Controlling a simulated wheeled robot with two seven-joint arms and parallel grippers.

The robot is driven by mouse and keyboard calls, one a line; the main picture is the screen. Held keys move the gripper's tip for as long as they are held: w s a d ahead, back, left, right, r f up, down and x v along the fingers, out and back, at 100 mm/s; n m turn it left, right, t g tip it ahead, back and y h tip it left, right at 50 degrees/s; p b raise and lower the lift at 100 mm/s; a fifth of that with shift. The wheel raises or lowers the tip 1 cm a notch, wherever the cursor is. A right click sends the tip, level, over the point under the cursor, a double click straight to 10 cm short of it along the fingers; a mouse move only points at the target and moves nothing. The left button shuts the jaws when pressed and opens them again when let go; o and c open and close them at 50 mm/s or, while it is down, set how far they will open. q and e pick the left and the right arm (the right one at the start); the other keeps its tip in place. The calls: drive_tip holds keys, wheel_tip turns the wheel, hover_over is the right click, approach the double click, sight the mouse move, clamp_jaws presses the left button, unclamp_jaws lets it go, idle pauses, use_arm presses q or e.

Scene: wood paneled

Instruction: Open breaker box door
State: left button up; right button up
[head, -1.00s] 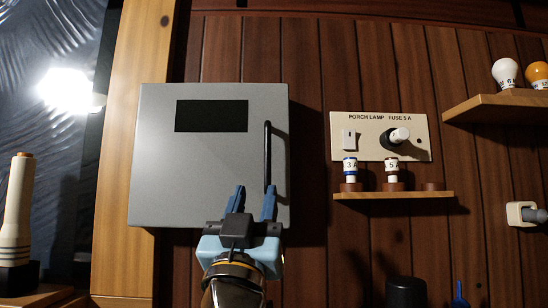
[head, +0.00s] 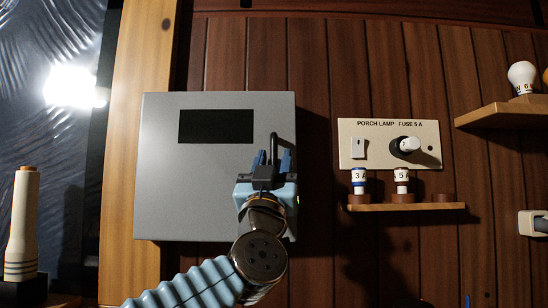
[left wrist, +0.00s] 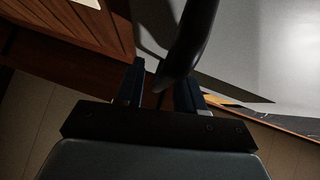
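The breaker box (head: 180,150) is a grey box on the wall with a dark window in its door. Its door is shut. A black vertical bar handle (head: 277,142) is at the door's right side. My left gripper (head: 272,160) is in front of the handle's lower part, with its blue fingers apart. In the left wrist view, the handle (left wrist: 190,42) runs down between the two fingertips (left wrist: 160,85), and a gap shows on the left finger's side. Whether the right finger touches it is unclear. My right gripper is not in view.
Right of the box are a porch lamp fuse panel (head: 376,145) and a small shelf (head: 430,207) with fuses. A higher shelf (head: 495,116) holds bulbs. A wooden post (head: 133,120) stands left of the box. Bare wood wall lies between box and panel.

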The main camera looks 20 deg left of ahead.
use_arm(q)
clamp_jaws()
drive_tip(key=shift+s+h, duration=0.1)
drive_tip(key=shift+h, duration=0.2)
